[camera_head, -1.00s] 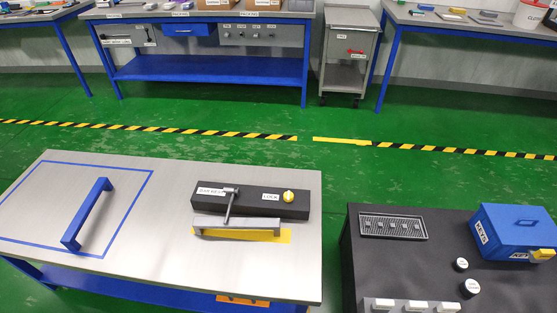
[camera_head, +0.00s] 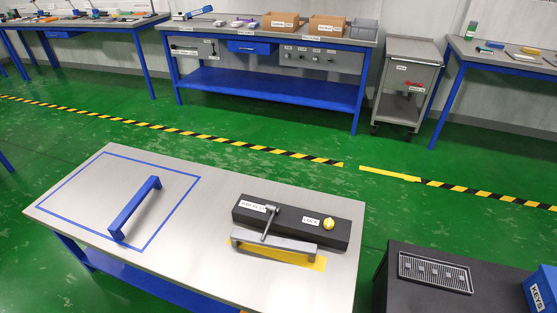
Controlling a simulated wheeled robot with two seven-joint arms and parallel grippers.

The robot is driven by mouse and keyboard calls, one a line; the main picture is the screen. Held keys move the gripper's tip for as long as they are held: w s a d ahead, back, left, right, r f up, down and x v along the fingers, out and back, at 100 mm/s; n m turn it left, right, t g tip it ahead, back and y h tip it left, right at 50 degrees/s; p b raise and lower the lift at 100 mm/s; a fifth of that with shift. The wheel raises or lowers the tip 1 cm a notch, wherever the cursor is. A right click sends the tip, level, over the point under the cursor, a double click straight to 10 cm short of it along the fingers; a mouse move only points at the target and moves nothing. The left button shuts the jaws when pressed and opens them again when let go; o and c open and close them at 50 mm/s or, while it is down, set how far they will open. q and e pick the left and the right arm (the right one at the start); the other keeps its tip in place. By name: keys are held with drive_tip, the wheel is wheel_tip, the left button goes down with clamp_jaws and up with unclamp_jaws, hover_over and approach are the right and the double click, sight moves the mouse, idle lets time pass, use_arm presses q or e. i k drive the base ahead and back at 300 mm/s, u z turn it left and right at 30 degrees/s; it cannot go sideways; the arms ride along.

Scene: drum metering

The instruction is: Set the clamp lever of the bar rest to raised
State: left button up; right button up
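The bar rest (camera_head: 340,232) is a black block on the right part of the near metal-topped table, with a white label on its left end. Its clamp lever (camera_head: 269,224) is a grey handle at the left end, reaching from the block toward a grey bar (camera_head: 285,246) in front. A yellow knob (camera_head: 328,223) sits by the LOCK label (camera_head: 311,221). A yellow patch (camera_head: 312,264) lies under the grey bar. I cannot tell whether the lever touches the bar. Neither of my grippers is in view.
A blue handle-shaped bar (camera_head: 136,207) stands inside a blue taped outline (camera_head: 84,164) on the table's left. A dark cabinet (camera_head: 405,292) with a vent and a blue KEYS box (camera_head: 541,293) stands at right. Green floor lies open behind, before a workbench (camera_head: 270,88) and grey cart (camera_head: 405,86).

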sight(274, 209)
drive_tip(key=z, duration=1.7)
drive_tip(key=k, duration=0.85)
drive_tip(key=u, duration=0.75)
drive_tip(key=i, duration=0.5)
drive_tip(key=z, duration=0.05)
